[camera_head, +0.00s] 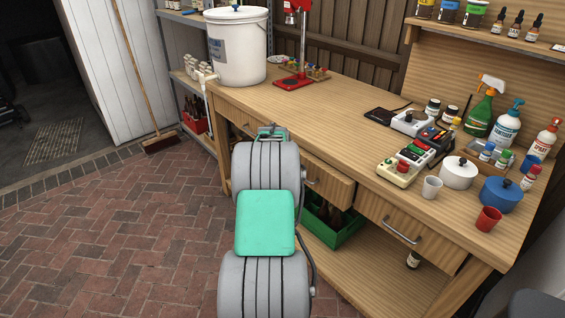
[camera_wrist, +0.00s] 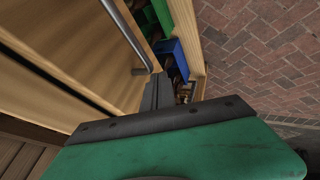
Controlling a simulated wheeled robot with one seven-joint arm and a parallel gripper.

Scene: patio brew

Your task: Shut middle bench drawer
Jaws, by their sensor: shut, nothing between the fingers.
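The middle drawer (camera_head: 328,186) of the wooden bench stands partly pulled out, its front jutting past the bench edge. My arm covers its left part in the head view, and part of its silver handle shows beside the arm. The wrist view shows a wooden drawer front (camera_wrist: 118,72) with a silver bar handle (camera_wrist: 127,37) close to my gripper. I cannot tell for sure which drawer this is. My gripper (camera_wrist: 151,90) is shut and empty, its dark fingers just beside the handle's end. Whether they touch the wood is unclear. In the head view my arm hides the fingers.
The right drawer (camera_head: 402,228) and left drawer (camera_head: 236,116) flank the middle one. A green crate (camera_head: 345,232) with bottles stands on the lower shelf. Pots, cups and spray bottles crowd the bench top's right end. The brick floor (camera_head: 120,245) at left is clear.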

